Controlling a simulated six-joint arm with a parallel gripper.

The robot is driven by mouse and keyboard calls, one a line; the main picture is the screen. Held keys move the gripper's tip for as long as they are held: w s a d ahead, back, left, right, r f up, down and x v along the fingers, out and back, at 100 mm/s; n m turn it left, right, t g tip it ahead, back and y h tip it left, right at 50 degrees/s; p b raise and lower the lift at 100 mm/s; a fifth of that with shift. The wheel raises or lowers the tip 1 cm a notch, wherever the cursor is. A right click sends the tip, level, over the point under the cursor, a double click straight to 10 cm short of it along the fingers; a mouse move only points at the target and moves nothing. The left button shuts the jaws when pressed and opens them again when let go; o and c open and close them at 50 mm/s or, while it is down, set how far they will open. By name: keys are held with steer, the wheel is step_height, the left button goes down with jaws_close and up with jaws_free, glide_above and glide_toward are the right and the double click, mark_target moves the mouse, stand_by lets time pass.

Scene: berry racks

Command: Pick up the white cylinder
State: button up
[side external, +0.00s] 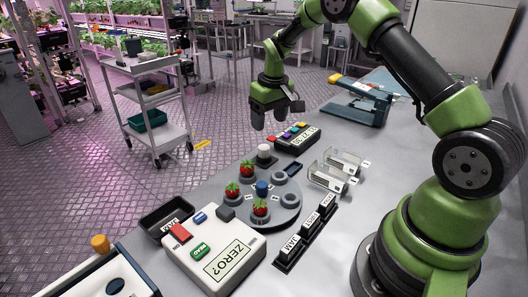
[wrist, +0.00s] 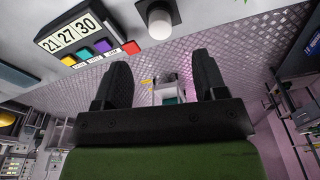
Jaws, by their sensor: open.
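The white cylinder (side external: 264,150) stands upright on a small dark square base on the grey bench, just behind the round grey tray in the side view. It also shows at the top of the wrist view (wrist: 160,20), on its dark base. My gripper (side external: 277,114) is open and empty, in the air above the bench and apart from the cylinder. In the wrist view, the two dark fingers of my gripper (wrist: 163,75) are spread wide with nothing between them. The cylinder lies beyond the fingertips there.
A box with digits and coloured buttons (side external: 295,137) sits close right of the cylinder. The round tray (side external: 285,213) holds red berries and a blue cylinder. A white button box (side external: 215,250), clear holders (side external: 328,178), lettered blocks (side external: 308,228) and a blue device (side external: 357,105) stand around.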

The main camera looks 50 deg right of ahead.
mark_target(264, 147)
steer(key=f, duration=0.5)
steer(key=shift+w+d+f, duration=0.1)
steer(key=shift+w, duration=0.2)
steer(key=f, duration=0.2)
steer(key=w+f, duration=0.1)
steer(key=f, duration=0.2)
steer(key=shift+w+d, duration=0.15)
steer(key=shift+w, duration=0.05)
steer(key=c, duration=1)
